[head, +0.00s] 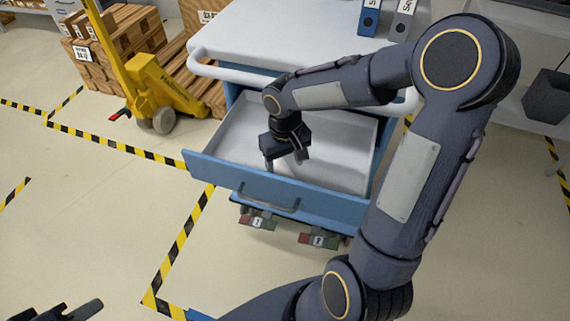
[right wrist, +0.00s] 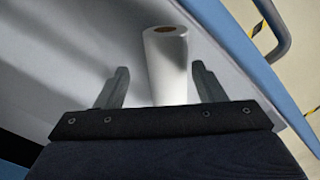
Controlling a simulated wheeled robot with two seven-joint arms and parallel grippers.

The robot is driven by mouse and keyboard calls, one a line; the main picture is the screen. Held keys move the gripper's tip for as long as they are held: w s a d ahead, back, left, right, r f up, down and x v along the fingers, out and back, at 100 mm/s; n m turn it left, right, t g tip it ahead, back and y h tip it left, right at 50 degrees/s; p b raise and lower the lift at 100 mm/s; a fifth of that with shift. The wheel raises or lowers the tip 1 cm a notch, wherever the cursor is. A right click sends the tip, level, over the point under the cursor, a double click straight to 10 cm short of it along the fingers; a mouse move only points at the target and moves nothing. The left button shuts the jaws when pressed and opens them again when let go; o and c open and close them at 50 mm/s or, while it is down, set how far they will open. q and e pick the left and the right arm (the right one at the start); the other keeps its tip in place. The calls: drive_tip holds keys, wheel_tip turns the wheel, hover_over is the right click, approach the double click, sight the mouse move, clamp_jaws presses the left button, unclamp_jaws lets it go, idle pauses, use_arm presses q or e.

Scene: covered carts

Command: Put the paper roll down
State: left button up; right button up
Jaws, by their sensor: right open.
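The paper roll (right wrist: 167,68) is white with a brown core end. In the right wrist view it sits between the two spread fingers of my right gripper (right wrist: 160,88), with a visible gap on each side. In the head view my right gripper (head: 285,160) reaches down into the open drawer (head: 340,150) of a blue cart; the roll cannot be made out there. Whether the roll rests on the drawer floor is hard to tell. My left gripper (head: 75,312) is only partly in view at the bottom left, away from the cart.
The cart's pale top (head: 290,40) is mostly bare above the drawer, with binders (head: 370,18) at the back. The blue drawer front (head: 275,190) has a handle. A yellow pallet jack (head: 150,85) and boxes (head: 120,40) stand left. Striped tape marks open floor.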

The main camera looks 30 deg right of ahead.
sight(285, 167)
wheel_tip(285, 167, up, 6)
drive_tip(key=shift+f+p, duration=0.2)
drive_tip(key=shift+p, duration=0.3)
